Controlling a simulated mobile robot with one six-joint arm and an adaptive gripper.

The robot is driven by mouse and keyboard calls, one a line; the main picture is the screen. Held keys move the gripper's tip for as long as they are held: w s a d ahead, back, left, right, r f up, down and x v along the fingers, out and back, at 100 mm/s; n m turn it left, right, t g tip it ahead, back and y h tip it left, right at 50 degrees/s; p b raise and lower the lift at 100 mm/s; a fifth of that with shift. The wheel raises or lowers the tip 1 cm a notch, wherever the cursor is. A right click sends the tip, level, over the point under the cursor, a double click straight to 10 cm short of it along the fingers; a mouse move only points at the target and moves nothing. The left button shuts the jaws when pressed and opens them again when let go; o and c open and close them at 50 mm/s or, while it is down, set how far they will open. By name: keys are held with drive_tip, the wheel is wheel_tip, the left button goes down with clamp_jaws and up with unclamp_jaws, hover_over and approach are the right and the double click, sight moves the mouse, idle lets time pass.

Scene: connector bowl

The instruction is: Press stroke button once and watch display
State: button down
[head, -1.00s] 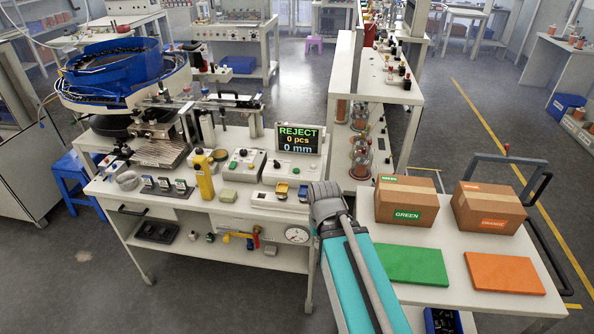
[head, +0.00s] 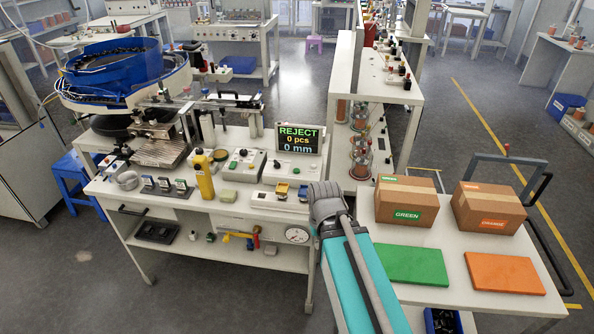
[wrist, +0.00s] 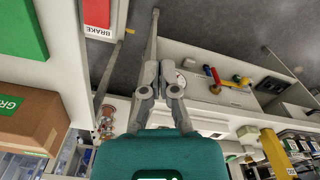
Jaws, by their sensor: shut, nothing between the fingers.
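The display (head: 299,140) stands upright at the back right of the workbench and reads REJECT, 0 pcs, 0 mm. A grey control box (head: 243,164) with a green button and other small controls sits left of it. A low white panel (head: 278,202) with blue and yellow parts lies in front. I cannot read which control is the stroke button. My gripper (wrist: 159,72) shows in the wrist view, shut and empty, with the bench to its right.
A yellow post (head: 204,178) stands on the bench beside the control box. A blue bowl feeder (head: 115,72) is at the back left. Right of my arm, a table holds two cartons, a green plate (head: 410,265) and an orange plate (head: 503,273). The floor in front is clear.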

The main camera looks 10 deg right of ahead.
wheel_tip(320, 180, up, 7)
drive_tip(key=m+t+y+p, duration=0.1)
drive_tip(key=m+t+y, duration=0.2)
drive_tip(key=m+t, duration=0.45)
hover_over(295, 169)
drive_tip(key=s, duration=0.1)
drive_tip(key=shift+s+d+n+t, duration=0.1)
drive_tip(key=shift+d+n+t, duration=0.1)
drive_tip(key=shift+n+t, duration=0.55)
drive_tip(key=shift+f, duration=0.2)
wheel_tip(295, 169, down, 8)
drive_tip(key=b, duration=0.8)
drive_tip(key=shift+f, duration=0.2)
drive_tip(key=shift+f+b, duration=0.95)
drive_tip(key=shift+b, duration=0.2)
idle(0.9)
drive_tip(key=shift+r, duration=0.2)
drive_tip(key=shift+r+p, duration=0.8)
drive_tip(key=shift+p, duration=0.2)
